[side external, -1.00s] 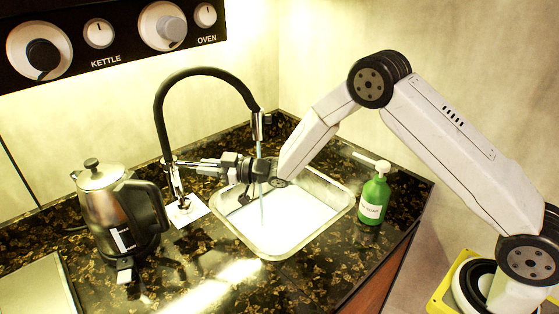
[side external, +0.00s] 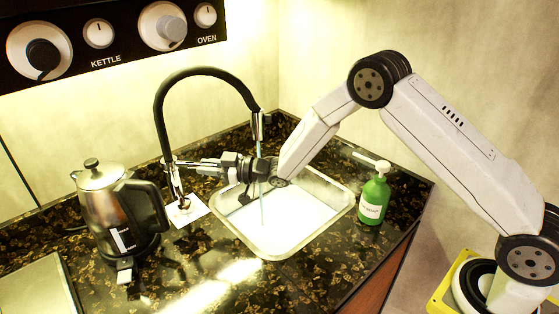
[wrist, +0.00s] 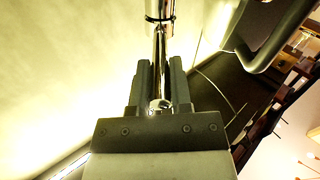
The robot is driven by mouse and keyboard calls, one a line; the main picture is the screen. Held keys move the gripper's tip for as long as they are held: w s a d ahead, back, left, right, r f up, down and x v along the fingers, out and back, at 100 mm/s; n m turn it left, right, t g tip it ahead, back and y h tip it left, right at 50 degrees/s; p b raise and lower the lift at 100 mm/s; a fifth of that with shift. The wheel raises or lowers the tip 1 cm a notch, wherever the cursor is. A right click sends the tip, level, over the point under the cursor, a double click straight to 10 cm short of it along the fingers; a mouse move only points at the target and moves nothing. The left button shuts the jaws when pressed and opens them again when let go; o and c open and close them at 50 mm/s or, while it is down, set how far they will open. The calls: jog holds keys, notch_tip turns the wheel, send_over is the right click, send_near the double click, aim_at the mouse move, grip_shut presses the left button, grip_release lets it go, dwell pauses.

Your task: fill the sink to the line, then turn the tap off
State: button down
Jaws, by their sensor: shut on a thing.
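The tap (side external: 156,115) has a black arched hose and a chrome base at the back left of the sink (side external: 262,249). A thin stream of water (side external: 261,212) runs from its spout down into the sink. The basin looks bright white inside, and I cannot make out the water level or a line. My gripper (side external: 180,164) reaches left across the sink and is shut on the tap's handle at the chrome base. In the wrist view, my gripper's two dark fingers (wrist: 159,85) stand on either side of the chrome tap part (wrist: 160,45).
A steel kettle (side external: 103,205) with a black handle stands left of the sink. A green soap bottle (side external: 373,200) stands to its right, near the counter edge. A panel with kettle and oven knobs (side external: 163,26) is on the wall above. The dark counter (side external: 300,285) in front is clear.

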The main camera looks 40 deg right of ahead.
jog(key=shift+w+d, duration=0.1)
jog(key=shift+d, duration=0.05)
jog(key=shift+w+d+n+g+y, duration=0.25)
jog(key=shift+n+g+y, duration=0.2)
jog(key=shift+g+y, duration=0.05)
jog(key=shift+w+d+n+g+y, duration=0.2)
jog(key=shift+n+g+y, duration=0.25)
jog(key=shift+g+y, duration=0.05)
jog(key=c, duration=0.5)
grip_release()
jog(key=shift+c, duration=0.2)
jog(key=shift+d, duration=0.1)
jog(key=v, duration=0.7)
jog(key=shift+s+d, duration=0.2)
jog(key=shift+s, duration=0.05)
